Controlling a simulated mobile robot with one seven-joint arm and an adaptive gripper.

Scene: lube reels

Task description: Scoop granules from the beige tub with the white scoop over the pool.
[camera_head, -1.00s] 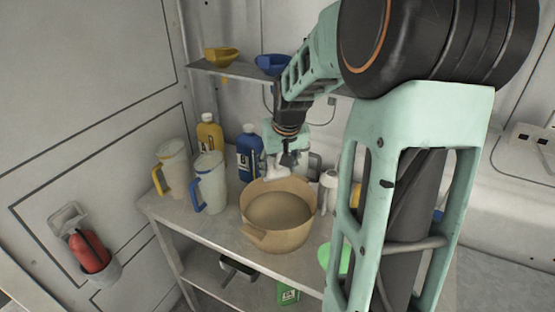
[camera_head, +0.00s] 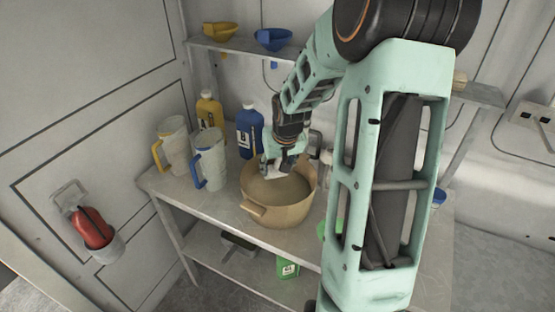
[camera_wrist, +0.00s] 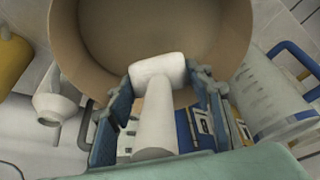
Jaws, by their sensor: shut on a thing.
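The beige tub (camera_head: 262,212) stands on the bench top with granules (camera_head: 285,190) of a similar tan colour inside. The tub (camera_wrist: 78,62) also fills the top of the wrist view. My gripper (camera_head: 280,166) is over the tub's back part and points down. It is shut on the white scoop's handle, between both fingers in the wrist view (camera_wrist: 158,118). The white scoop (camera_wrist: 157,70) reaches over the tub's rim, its head over the opening. In the head view the scoop (camera_head: 274,173) is small and partly hidden by my gripper. I cannot tell whether it touches the granules.
Two clear jugs, one with a yellow handle (camera_head: 174,148) and one with a blue handle (camera_head: 208,160), stand left of the tub. A yellow bottle (camera_head: 208,112) and a blue bottle (camera_head: 249,132) stand behind. Yellow (camera_head: 219,35) and blue (camera_head: 272,39) funnels sit on the shelf above.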

